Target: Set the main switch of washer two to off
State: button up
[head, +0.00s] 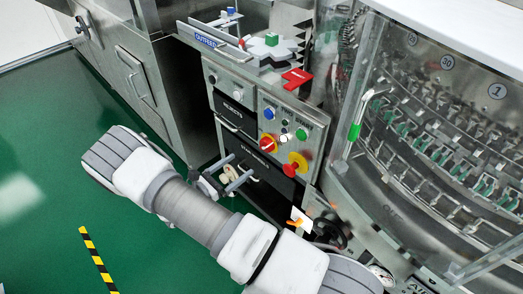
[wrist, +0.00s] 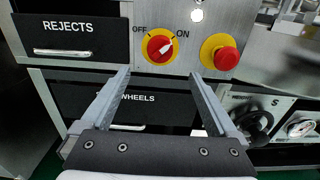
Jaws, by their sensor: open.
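The main switch (wrist: 160,46) is a red rotary knob on a yellow disc, between OFF at left and ON at right. Its pale pointer is turned up and right, toward ON. In the head view the switch (head: 268,145) sits on the steel front panel. My gripper (wrist: 160,74) is open and empty, its two fingers apart just below the switch and pointing at the panel, not touching the knob. In the head view my gripper (head: 240,170) is in front of the black drawer below the switch.
A red mushroom button (wrist: 220,54) on yellow is close to the right of the switch. A REJECTS drawer (wrist: 68,36) is at left and a WHEELS drawer (wrist: 140,105) below. Several small buttons (head: 285,129) sit above. A glass-fronted rotary machine (head: 440,130) stands at right.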

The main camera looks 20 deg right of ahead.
aim_at(262, 149)
jog(key=b+x, duration=0.1)
jog(key=x, duration=1)
jog(key=c, duration=1.4)
